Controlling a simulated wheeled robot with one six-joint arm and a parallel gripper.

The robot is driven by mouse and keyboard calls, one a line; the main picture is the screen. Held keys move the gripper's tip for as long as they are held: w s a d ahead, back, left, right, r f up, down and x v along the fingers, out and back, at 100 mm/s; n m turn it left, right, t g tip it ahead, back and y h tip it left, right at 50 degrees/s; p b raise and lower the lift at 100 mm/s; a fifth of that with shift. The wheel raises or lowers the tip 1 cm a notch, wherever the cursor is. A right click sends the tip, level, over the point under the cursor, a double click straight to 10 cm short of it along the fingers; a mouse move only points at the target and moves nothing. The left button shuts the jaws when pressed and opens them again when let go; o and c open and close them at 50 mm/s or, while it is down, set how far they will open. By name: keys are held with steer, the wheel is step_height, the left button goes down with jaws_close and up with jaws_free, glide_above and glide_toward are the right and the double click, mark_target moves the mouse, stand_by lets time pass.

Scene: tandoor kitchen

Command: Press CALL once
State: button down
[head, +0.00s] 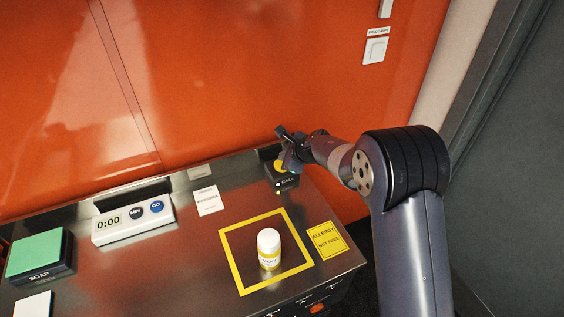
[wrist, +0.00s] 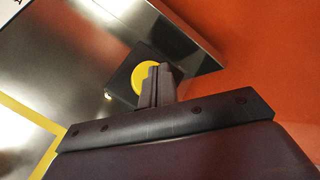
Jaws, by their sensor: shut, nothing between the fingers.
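The CALL box (head: 283,181) is a small black block with a yellow round button (head: 279,166) on top, at the back right of the steel counter. A small light shows on its front beside the word CALL. My gripper (head: 287,160) is at the button, partly covering it. In the wrist view my shut, empty fingers (wrist: 159,84) overlap the right part of the yellow button (wrist: 142,80). The black box (wrist: 124,78) shows around it, with a lit spot near its edge. I cannot tell whether the fingertips touch the button.
On the counter (head: 190,262) stand a white bottle (head: 269,248) inside a yellow square outline, an allergy card (head: 327,239), a timer (head: 133,223) and a green-topped soap box (head: 38,254). An orange wall (head: 200,80) rises behind, with a switch (head: 375,50).

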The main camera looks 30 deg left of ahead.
step_height(320, 180, up, 5)
steer(key=p, duration=0.4)
steer(key=shift+f, duration=0.15)
stand_by(0.7)
step_height(320, 180, up, 4)
steer(key=shift+r+p, duration=0.1)
steer(key=shift+p, duration=1)
